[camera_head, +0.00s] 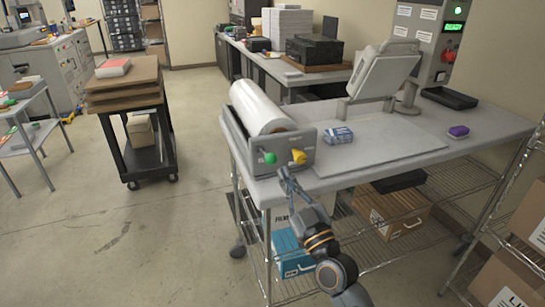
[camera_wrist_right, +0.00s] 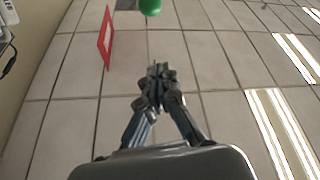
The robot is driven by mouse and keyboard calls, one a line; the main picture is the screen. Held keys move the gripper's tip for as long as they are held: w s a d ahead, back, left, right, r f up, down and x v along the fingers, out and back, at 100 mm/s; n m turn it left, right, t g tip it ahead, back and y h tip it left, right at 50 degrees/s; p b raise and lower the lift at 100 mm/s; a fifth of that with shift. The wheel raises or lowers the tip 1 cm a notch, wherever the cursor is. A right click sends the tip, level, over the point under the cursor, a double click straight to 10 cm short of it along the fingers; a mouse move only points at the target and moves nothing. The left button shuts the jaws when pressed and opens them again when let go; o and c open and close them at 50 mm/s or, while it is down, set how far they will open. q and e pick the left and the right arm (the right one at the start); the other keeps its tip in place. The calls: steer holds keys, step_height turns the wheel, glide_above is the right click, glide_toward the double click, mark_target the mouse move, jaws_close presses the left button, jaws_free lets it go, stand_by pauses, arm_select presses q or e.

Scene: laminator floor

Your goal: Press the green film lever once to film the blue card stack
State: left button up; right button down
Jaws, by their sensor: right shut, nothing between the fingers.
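The green film lever (camera_head: 268,158) sticks out of the front of the film roll unit, left of a yellow lever (camera_head: 299,157). Its round green knob (camera_wrist_right: 150,6) shows at the top edge of the right wrist view, beyond the fingertips. My right gripper (camera_head: 284,177) is shut and empty, just below and slightly right of the green lever, apart from it. Its closed fingers (camera_wrist_right: 157,78) also show in the wrist view. The blue card stack (camera_head: 338,135) lies on the table right of the roll unit. My left gripper is out of view.
A white film roll (camera_head: 262,107) sits behind the levers. A purple block (camera_head: 459,131) and a black tray (camera_head: 449,97) lie farther right on the grey table (camera_head: 400,145). A panel with a lit green display (camera_head: 453,28) stands behind. The floor at left is clear before a black cart (camera_head: 150,155).

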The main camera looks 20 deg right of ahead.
step_height(320, 180, up, 4)
steer(key=p, duration=0.4)
glide_above(273, 157)
steer(key=s+a, duration=0.1)
steer(key=a, duration=0.1)
steer(key=f, duration=0.1)
steer(key=d+f, duration=0.1)
steer(key=f+b, duration=0.1)
steer(key=f, duration=0.1)
steer(key=shift+s+d, duration=0.2)
steer(key=shift+d, duration=0.2)
steer(key=shift+a, duration=0.15)
